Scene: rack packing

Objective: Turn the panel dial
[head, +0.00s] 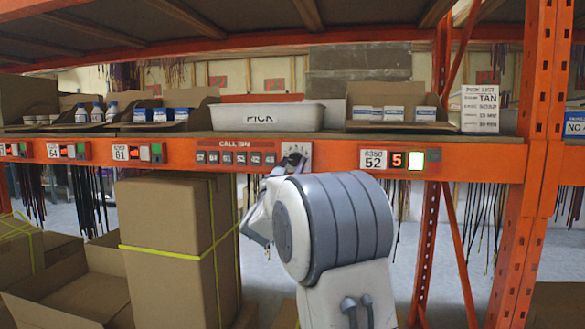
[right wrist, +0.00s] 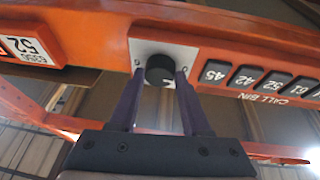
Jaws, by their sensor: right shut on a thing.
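The panel dial is a round black knob (right wrist: 160,69) on a pale square plate (right wrist: 185,57), fixed to the orange shelf beam. In the head view the plate (head: 303,150) sits at the right end of the CALL BIN strip, and my gripper partly covers the knob. My right gripper (right wrist: 160,77) has one dark finger on each side of the knob and is shut on it. In the head view the right gripper (head: 288,163) reaches up to the plate from below. A small pale mark shows low on the knob. My left gripper is not in view.
The CALL BIN strip (head: 235,158) has several dark numbered keys beside the dial. A label 52 with a red 5 display and a lit white square (head: 416,161) is to the right. A white PICK tote (head: 262,117) stands on the shelf above. Tall cartons (head: 165,240) stand below left.

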